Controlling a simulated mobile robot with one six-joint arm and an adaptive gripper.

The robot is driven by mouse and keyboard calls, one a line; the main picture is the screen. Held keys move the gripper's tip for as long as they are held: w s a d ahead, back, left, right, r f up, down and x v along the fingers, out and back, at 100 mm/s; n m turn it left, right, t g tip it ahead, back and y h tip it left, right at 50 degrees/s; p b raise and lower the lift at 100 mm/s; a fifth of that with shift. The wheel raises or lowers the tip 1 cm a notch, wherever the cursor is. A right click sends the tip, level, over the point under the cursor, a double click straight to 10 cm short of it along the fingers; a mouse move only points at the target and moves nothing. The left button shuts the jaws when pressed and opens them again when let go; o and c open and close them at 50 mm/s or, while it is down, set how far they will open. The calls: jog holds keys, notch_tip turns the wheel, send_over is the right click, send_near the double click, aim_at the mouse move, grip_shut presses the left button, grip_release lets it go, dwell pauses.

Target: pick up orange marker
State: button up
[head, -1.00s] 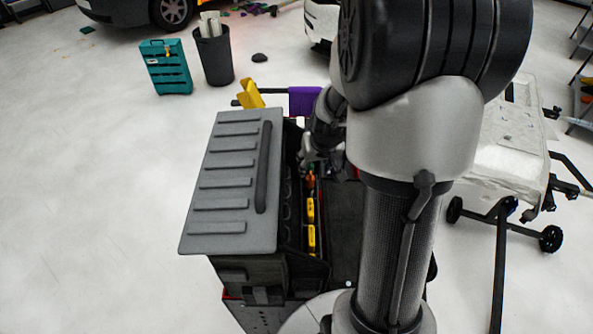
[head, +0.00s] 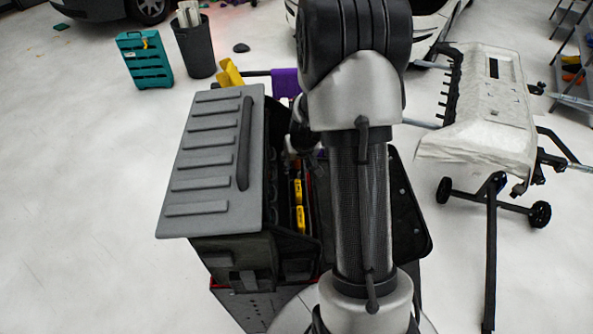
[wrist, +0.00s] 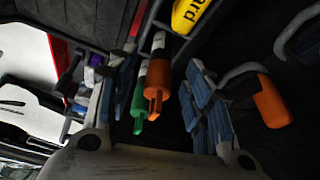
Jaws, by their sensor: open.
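The orange marker (wrist: 156,78) is in the middle of the wrist view, pointing toward the camera, with a dark and white barrel behind its orange end. A green marker (wrist: 139,106) lies close beside it on the left. My gripper (wrist: 161,88) is open, with one blue-padded finger on the left of the two markers and the other on the right. The orange marker is between the fingers, and I see a gap to the right finger.
A yellow tool (wrist: 190,12) lies beyond the markers. A tool with an orange handle (wrist: 271,101) is right of my right finger. The bag's grey lid (head: 212,165) stands left of my arm. A white cart (head: 490,110) is at the right.

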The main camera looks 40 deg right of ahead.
aim_at(297, 165)
jog(key=x, duration=0.3)
jog(key=shift+b, duration=0.35)
jog(key=shift+s, duration=0.1)
jog(key=c, duration=1)
jog(key=shift+r, duration=0.1)
notch_tip(297, 165, up, 20)
jog(key=p, duration=0.8)
jog(key=shift+c, duration=0.3)
